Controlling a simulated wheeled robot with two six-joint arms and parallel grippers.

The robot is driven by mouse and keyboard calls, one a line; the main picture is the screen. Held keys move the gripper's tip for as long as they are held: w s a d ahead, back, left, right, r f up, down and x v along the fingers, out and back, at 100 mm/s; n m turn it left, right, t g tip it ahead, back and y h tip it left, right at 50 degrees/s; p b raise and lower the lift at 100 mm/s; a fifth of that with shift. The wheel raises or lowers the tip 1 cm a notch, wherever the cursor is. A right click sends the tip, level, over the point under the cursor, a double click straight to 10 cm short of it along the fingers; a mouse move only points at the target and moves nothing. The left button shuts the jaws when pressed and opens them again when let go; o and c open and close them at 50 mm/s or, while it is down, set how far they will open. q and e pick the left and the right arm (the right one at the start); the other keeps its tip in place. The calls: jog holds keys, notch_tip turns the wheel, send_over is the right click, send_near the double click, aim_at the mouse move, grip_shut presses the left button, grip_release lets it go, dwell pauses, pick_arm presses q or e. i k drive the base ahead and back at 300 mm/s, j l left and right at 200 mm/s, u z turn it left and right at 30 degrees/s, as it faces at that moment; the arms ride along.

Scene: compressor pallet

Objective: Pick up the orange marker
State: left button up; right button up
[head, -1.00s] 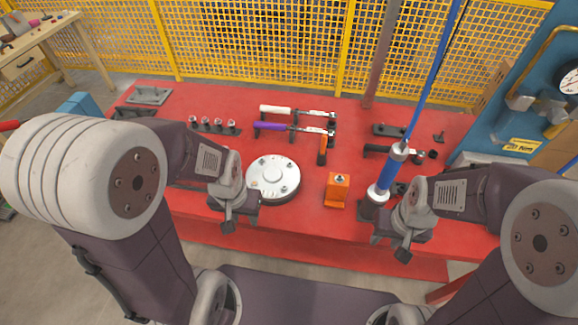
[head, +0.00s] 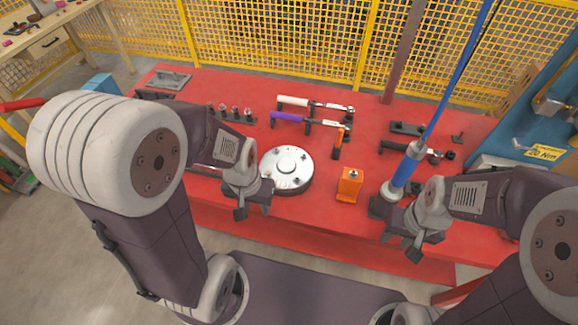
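I cannot make out a marker for certain. An orange block (head: 350,184) with a small fitting on top stands near the front of the red table. A slim orange-handled piece (head: 338,142) lies further back, by the clamps. Small items too tiny to identify lie on the wooden bench (head: 48,27) at upper left. My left gripper (head: 254,209) hangs over the table's front edge, left of the orange block, beside the round silver plate. My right gripper (head: 425,246) is right of the block, near the blue cylinder. Nothing shows in either gripper; their finger gaps are unclear.
The red table (head: 225,85) holds a round silver plate (head: 287,169), a white-handled clamp (head: 300,102), a purple-handled clamp (head: 290,117) and an upright blue tool (head: 408,165). A yellow mesh fence (head: 240,40) stands behind. Grey floor is open at lower left.

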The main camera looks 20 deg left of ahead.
aim_at(340, 136)
jog(key=j+z, duration=0.2)
jog(key=j, duration=0.5)
jog(key=j+z, duration=0.25)
jog(key=j, duration=0.45)
jog(key=k+j+z, duration=0.2)
jog(key=j, duration=0.5)
jog(key=i, duration=0.1)
